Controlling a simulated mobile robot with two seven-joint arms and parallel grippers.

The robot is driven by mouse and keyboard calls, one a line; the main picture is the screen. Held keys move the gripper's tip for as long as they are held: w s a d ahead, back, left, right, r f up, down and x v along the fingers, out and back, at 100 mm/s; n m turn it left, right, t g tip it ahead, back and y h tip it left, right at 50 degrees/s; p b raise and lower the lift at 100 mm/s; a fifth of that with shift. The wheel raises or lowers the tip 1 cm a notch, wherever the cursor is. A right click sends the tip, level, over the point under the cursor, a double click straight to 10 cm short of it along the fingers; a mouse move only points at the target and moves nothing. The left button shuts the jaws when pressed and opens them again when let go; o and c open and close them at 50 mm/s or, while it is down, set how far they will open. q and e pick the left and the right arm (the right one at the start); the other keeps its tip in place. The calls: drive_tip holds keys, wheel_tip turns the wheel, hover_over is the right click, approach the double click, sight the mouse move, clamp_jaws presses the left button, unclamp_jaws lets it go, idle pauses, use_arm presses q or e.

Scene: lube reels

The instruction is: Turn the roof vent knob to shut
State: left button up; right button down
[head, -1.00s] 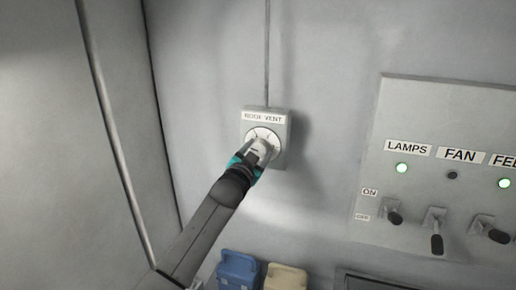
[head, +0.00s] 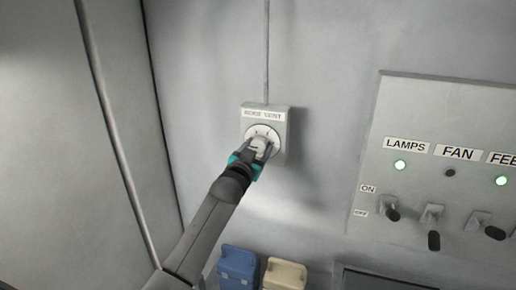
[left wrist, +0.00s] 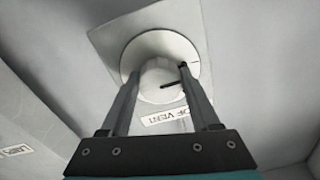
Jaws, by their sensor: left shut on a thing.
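The roof vent box (head: 281,150) is a small grey plate on the wall, with a ROOF VENT label (head: 263,115) above a round white dial (head: 264,130). The pale knob (head: 258,142) sits in the middle of the dial. My left gripper (head: 263,150) is shut on the knob, with one finger on each side. In the left wrist view the knob (left wrist: 157,84) shows between the fingers, with a black pointer line on its face. The fingers hide part of the dial, and its marks are too small to read. My right gripper is not in view.
A switch panel (head: 450,120) with lamps, fan and feed labels and several toggles is on the wall to the right. A blue container (head: 238,266) and a cream container (head: 286,274) stand below the vent box. A tall grey panel (head: 60,150) is on the left.

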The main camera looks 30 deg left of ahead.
use_arm(q)
drive_tip(key=o, duration=1.4)
drive_tip(key=shift+c, duration=0.2)
drive_tip(key=b+v, duration=0.1)
drive_tip(key=v, duration=1.4)
drive_tip(key=shift+b, duration=0.4)
drive_tip(key=shift+s+a, duration=0.1)
drive_tip(key=shift+s, duration=0.05)
